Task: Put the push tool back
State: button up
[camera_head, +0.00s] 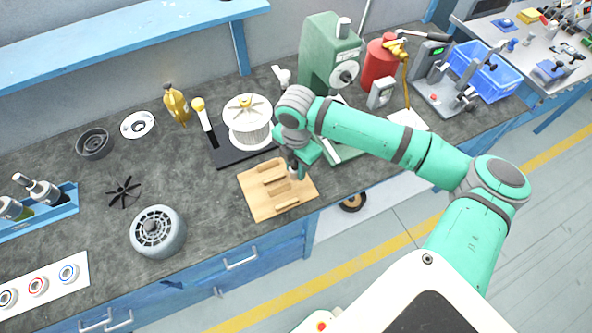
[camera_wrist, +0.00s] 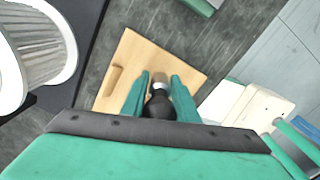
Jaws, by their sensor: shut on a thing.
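The push tool (camera_wrist: 160,103) shows in the wrist view as a dark rounded handle with a light metal part. My gripper (camera_wrist: 160,92) is shut on it, one green finger on each side. In the head view my gripper (camera_head: 299,170) is over the right part of a light wooden board (camera_head: 256,205) with raised wooden blocks. The board also shows in the wrist view (camera_wrist: 128,62), behind the fingers. The tool's lower end is hidden, so I cannot tell whether it touches the board.
A white pleated filter (camera_head: 248,130) stands on a black base left of my gripper. A green press (camera_head: 328,55) stands behind. A grey motor housing (camera_head: 158,232) and a black fan wheel (camera_head: 124,192) are on the left. Bare worktop lies between them and the board.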

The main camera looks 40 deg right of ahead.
jog(key=shift+f, duration=1.05)
jog(key=shift+f, duration=0.1)
jog(key=o, duration=1.1)
jog(key=shift+s, duration=0.1)
notch_tip(320, 180, up, 12)
jog(key=shift+r, duration=0.15)
